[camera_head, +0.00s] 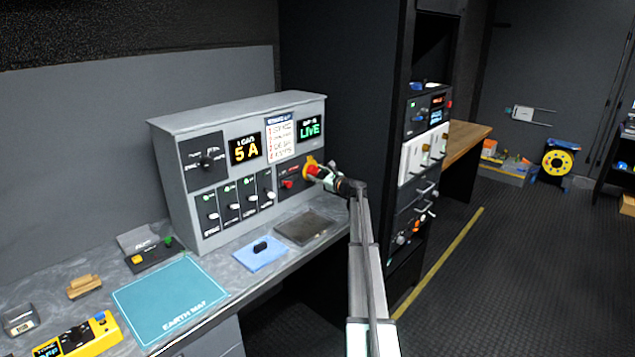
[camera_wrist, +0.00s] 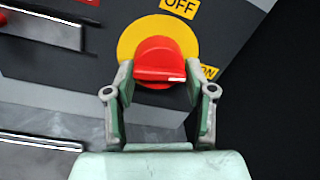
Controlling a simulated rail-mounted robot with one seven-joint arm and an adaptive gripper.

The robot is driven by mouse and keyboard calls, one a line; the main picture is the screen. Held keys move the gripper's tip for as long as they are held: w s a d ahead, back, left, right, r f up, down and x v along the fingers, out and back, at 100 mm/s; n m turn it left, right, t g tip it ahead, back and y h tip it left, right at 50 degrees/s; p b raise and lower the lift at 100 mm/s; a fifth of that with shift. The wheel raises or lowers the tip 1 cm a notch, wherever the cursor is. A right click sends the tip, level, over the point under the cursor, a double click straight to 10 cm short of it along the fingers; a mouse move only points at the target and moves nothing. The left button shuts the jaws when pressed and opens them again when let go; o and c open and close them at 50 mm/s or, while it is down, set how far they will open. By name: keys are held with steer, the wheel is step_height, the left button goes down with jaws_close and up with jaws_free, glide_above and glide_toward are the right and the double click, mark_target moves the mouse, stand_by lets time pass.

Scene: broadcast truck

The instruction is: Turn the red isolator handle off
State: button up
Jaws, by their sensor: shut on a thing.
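The red isolator handle (camera_wrist: 160,60) sits on a round yellow plate (camera_wrist: 127,38) in the wrist view. A yellow OFF label (camera_wrist: 180,6) is above the plate and an ON label (camera_wrist: 208,71) is at its lower right. A pale mark on the handle points right, toward the ON side. My gripper (camera_wrist: 162,82) is shut on the handle, with one finger at each side. In the head view my gripper (camera_head: 321,173) reaches the handle (camera_head: 312,169) at the right end of the grey panel (camera_head: 300,115). The fingers partly hide the handle there.
The panel displays read 5 A (camera_head: 245,149) and LIVE (camera_head: 310,129). Below are several breaker switches (camera_head: 236,206) and another red knob (camera_head: 288,184). A dark mat (camera_head: 305,227), a blue pad (camera_head: 262,259) and an earth mat (camera_head: 170,300) lie on the bench. A dark rack (camera_head: 395,90) stands right of my arm.

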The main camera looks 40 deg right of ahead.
steer(key=n+y+b, duration=0.1)
steer(key=n+b, duration=1.5)
steer(key=b, duration=0.8)
steer(key=shift+w, duration=0.15)
steer(key=shift+r+n+y, duration=0.1)
steer(key=shift+n+y, duration=0.2)
steer(key=shift+n, duration=0.1)
steer(key=o, duration=1.1)
steer(key=shift+o, duration=0.2)
steer(key=shift+d, duration=0.1)
steer(key=v, duration=1.2)
